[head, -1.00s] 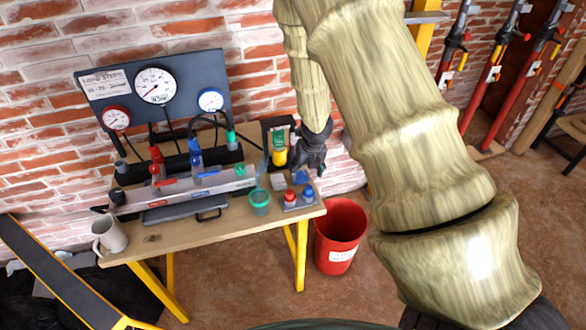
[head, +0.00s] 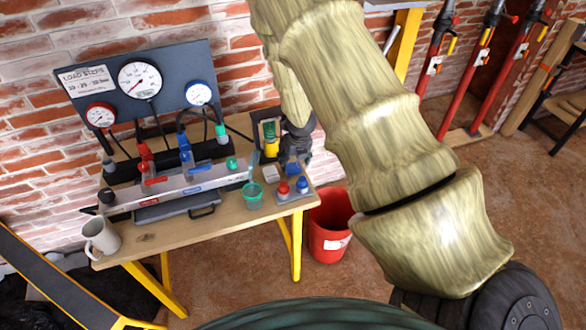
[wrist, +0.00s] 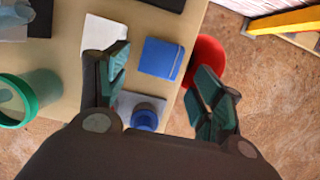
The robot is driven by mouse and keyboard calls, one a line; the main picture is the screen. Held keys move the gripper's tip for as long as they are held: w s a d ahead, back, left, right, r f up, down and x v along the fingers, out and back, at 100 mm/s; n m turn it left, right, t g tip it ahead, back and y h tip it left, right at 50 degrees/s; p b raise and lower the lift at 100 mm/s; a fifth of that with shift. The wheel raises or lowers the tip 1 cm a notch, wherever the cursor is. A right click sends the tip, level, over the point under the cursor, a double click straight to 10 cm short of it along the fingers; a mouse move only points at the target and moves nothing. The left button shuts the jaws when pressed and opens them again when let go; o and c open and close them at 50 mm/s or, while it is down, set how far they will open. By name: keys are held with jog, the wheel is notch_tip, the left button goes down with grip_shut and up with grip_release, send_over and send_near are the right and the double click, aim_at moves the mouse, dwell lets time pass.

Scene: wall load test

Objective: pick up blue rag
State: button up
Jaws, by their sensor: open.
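The blue rag (wrist: 160,58) is a small flat square lying near the table edge, between my open fingers in the wrist view. In the head view the rag (head: 292,169) is a small blue patch, partly hidden by my gripper. My gripper (wrist: 163,82) is open and empty, with its fingers apart on either side of the rag's place in the picture. In the head view my gripper (head: 298,148) is over the table's right end. I cannot tell its exact height above the rag.
A panel with a red and a blue knob (head: 293,187), a white block (head: 271,174) and a green cup (head: 252,197) stand close by. A red bucket (head: 328,226) is on the floor beside the table (head: 150,238). A mug (head: 101,238) stands at the left.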

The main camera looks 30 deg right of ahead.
aim_at(293, 166)
jog(key=p+x, duration=0.1)
jog(key=x, duration=0.2)
jog(key=shift+w+d+r, duration=0.1)
jog(key=shift+w+d, duration=0.05)
jog(key=shift+w, duration=0.05)
jog(key=shift+x, duration=0.95)
jog(key=c, duration=0.7)
jog(key=shift+r, duration=0.1)
notch_tip(293, 166, up, 8)
jog(key=shift+r+p, duration=0.1)
jog(key=shift+p, duration=0.2)
jog(key=shift+r+p, duration=0.3)
jog(key=shift+r, duration=0.55)
jog(key=shift+o, duration=0.5)
jog(key=shift+s, duration=0.1)
jog(key=shift+c, duration=0.5)
